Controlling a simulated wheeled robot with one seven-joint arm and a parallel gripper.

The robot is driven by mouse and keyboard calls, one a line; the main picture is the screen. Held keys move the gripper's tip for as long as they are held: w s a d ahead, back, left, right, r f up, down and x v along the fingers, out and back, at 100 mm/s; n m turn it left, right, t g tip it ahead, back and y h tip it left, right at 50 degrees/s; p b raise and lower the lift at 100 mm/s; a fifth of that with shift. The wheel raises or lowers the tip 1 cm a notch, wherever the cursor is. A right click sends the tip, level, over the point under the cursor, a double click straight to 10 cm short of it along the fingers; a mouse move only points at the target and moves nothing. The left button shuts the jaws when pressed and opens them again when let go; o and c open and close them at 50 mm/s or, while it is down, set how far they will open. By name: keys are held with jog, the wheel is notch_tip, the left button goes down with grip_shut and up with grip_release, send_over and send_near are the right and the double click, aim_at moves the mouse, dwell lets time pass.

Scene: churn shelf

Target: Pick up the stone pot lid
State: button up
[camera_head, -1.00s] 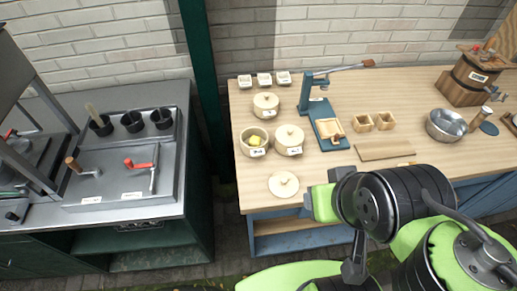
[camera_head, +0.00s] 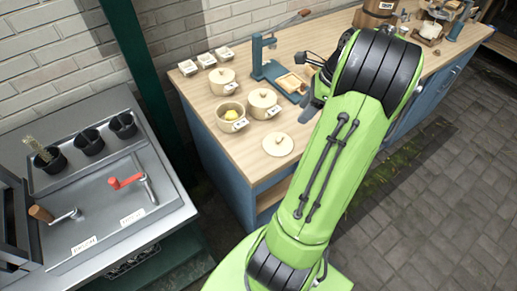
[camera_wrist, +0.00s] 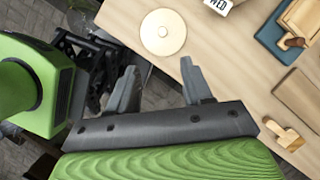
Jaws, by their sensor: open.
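A round, cream stone pot lid (camera_head: 278,145) with a small knob lies flat on the wooden table near its front left corner. It also shows in the wrist view (camera_wrist: 163,32), beyond my fingertips. My gripper (camera_wrist: 160,82) is open and empty, its two grey fingers spread apart. The lid is ahead of the fingers and not between them. In the head view my gripper is mostly hidden by my arm, to the right of the lid. An open stone pot (camera_head: 228,121) with something yellow inside stands behind the lid.
Two lidded pots (camera_head: 262,106) (camera_head: 222,84) and several small white containers (camera_head: 207,60) stand behind. A blue press (camera_head: 268,70) stands right of them. A metal counter (camera_head: 100,205) with cranks is at the left. Bare tabletop surrounds the lid.

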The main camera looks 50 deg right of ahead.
jog(key=b, duration=0.5)
send_over(279, 138)
jog(key=s+d, duration=0.1)
jog(key=s, duration=0.2)
notch_tip(279, 138, down, 9)
jog(key=shift+w+f, duration=0.1)
jog(key=b+x, duration=0.2)
jog(key=x, duration=0.3)
jog(key=shift+w+f, duration=0.15)
jog(key=shift+w, duration=0.15)
grip_shut()
